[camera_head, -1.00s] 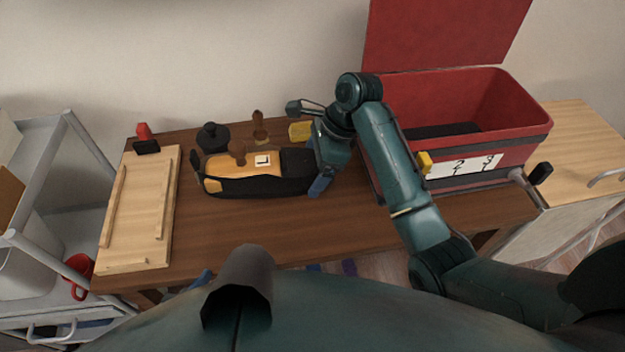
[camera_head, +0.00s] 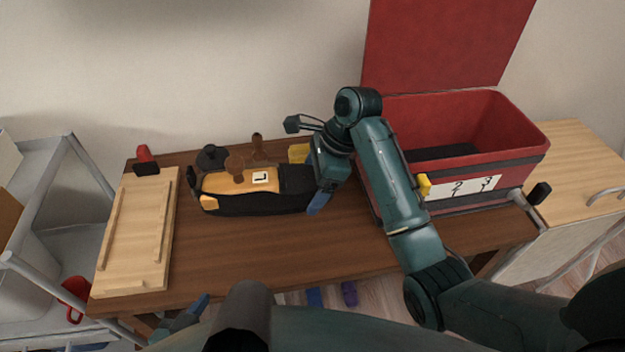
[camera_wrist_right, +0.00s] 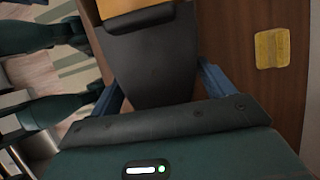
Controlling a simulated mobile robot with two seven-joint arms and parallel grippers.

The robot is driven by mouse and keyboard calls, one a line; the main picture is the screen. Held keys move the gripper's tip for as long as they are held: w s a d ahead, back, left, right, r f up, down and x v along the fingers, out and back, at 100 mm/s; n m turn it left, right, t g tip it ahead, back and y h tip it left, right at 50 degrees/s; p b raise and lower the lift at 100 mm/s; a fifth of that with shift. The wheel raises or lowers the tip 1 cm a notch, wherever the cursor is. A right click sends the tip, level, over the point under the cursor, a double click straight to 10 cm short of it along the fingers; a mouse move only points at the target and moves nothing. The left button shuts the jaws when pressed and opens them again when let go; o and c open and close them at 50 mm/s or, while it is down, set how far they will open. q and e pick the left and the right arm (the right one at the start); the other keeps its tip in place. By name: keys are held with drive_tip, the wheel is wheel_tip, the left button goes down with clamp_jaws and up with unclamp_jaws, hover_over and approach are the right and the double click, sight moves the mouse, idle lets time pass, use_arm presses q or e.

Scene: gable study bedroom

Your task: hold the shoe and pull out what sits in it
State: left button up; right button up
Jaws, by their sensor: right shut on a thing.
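The shoe (camera_head: 262,203), black with a tan-orange top and a small white label, lies lengthwise on the brown table. A brown rounded knob (camera_head: 235,164) stands up from its top toward the left end; what it joins inside is hidden. My right gripper (camera_head: 319,196) is at the shoe's right end. In the right wrist view the shoe's black end (camera_wrist_right: 150,62) sits between the two blue fingers, which are shut on it. My left gripper (camera_head: 190,312) is low at the table's front edge, apart from the shoe and partly hidden; its jaw opening cannot be made out.
A wooden board with rails (camera_head: 135,238) lies left of the shoe. A black round pot (camera_head: 211,157), a wooden-handled item (camera_head: 257,148) and a yellow block (camera_head: 299,152) stand behind it. An open red box (camera_head: 480,165) is at right. The table (camera_head: 265,250) is clear in front.

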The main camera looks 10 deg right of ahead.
sight(306, 221)
drive_tip(key=shift+f, duration=4.55)
use_arm(q)
drive_tip(key=shift+o, duration=0.4)
use_arm(e)
drive_tip(key=shift+r, duration=0.1)
